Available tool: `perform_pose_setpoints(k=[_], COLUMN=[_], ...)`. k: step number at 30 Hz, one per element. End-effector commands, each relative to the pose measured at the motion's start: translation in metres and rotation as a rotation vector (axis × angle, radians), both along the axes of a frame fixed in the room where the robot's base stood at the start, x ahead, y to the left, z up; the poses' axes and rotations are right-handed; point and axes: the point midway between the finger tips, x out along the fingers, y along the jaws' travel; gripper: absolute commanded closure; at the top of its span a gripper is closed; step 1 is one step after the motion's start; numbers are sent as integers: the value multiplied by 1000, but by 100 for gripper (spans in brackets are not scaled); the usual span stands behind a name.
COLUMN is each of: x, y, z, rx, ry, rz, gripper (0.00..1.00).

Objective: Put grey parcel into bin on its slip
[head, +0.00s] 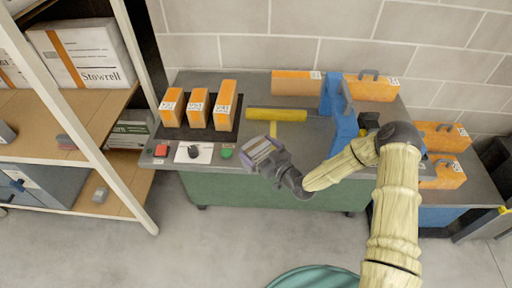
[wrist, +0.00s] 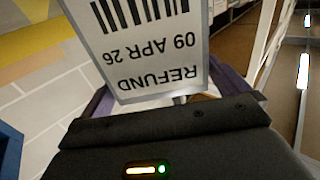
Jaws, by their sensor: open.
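My gripper (head: 264,152) is over the front edge of the grey table, with its jaws open. A parcel-like thing with a white slip (wrist: 150,45) is between the fingers in the wrist view; the slip reads REFUND, 09 APR 26, upside down, under a barcode. It hides most of the thing's own colour, and I cannot tell whether the fingers touch it. Three orange bins (head: 197,107) with white labels stand on a black mat at the table's left; their labels are too small to read. More orange bins with handles (head: 372,88) are at the right.
A grey table (head: 345,160) carries a blue divider (head: 338,98), a yellow bar (head: 277,115), a red button (head: 161,150), a green button (head: 227,153) and a dark device (head: 193,151) on white paper. A wooden rack (head: 40,125) with boxes stands left. Floor in front is partly clear.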

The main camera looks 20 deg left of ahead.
Motion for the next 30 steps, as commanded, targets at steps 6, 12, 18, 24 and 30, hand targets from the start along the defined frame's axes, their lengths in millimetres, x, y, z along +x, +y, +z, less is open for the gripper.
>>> perform_pose_setpoints(k=[6, 12, 18, 24, 30], x=[-21, -42, -55, -57, -55], y=[-38, -69, -87, -89, -91], z=[-3, -2, -1, 0, 0], rx=[-2, -1, 0, 0, -1], ry=[2, 2, 1, 1, 1], rz=[-5, -1, 2, 3, -1], gripper=[0, 0, 0, 0, 0])
